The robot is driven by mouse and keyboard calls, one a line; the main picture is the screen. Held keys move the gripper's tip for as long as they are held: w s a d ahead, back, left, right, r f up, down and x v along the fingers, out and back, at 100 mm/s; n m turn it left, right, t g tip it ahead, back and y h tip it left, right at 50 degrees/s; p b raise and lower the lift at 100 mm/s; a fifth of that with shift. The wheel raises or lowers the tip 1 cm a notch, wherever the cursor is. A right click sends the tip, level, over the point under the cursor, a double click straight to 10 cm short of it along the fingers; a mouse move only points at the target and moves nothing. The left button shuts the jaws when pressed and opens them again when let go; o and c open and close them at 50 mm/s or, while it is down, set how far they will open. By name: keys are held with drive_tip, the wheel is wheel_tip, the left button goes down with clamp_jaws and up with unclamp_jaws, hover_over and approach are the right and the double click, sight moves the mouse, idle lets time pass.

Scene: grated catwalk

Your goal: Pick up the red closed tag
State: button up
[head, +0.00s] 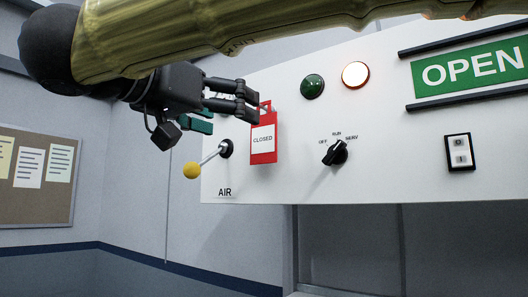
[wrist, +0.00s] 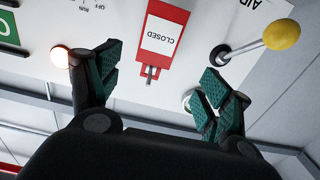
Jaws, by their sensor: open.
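The red closed tag (head: 263,156), with a white "CLOSED" label, hangs upright against the white panel. In the wrist view the tag (wrist: 164,48) appears upside down, with a small peg or hook at its narrow top end. My gripper (head: 228,110) is open beside the upper left of the tag in the head view. In the wrist view my gripper (wrist: 160,68) has its teal-padded fingers spread to either side of the tag's top end, with no visible contact. The depth gap between the fingers and the tag is hard to judge.
The white panel (head: 400,180) carries a yellow-knobbed AIR lever (head: 191,170) close to the tag's left. A green light (head: 312,87), a lit lamp (head: 355,74), a rotary switch (head: 335,153), a rocker switch (head: 459,152) and an OPEN sign (head: 472,68) lie right. The space below the panel is clear.

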sight(263, 121)
drive_tip(key=w+d+p, duration=0.1)
drive_tip(key=w, duration=0.1)
drive_tip(key=w+d+r+p, duration=0.1)
drive_tip(key=d, duration=0.1)
drive_tip(key=w+d+p, duration=0.2)
drive_tip(key=shift+w+r, duration=0.3)
drive_tip(key=shift+w, duration=0.05)
drive_tip(key=shift+d, duration=0.4)
drive_tip(key=w, duration=0.1)
drive_tip(key=w+f, duration=0.1)
drive_tip(key=shift+w+d, duration=0.25)
drive_tip(key=shift+w, duration=0.05)
drive_tip(key=shift+s+r, duration=0.25)
drive_tip(key=shift+s, duration=0.2)
drive_tip(key=shift+c, duration=0.6)
drive_tip(key=shift+s, duration=0.2)
drive_tip(key=c, duration=0.7)
drive_tip(key=shift+w+f, duration=0.1)
drive_tip(key=shift+w, duration=0.15)
drive_tip(key=shift+c, duration=0.3)
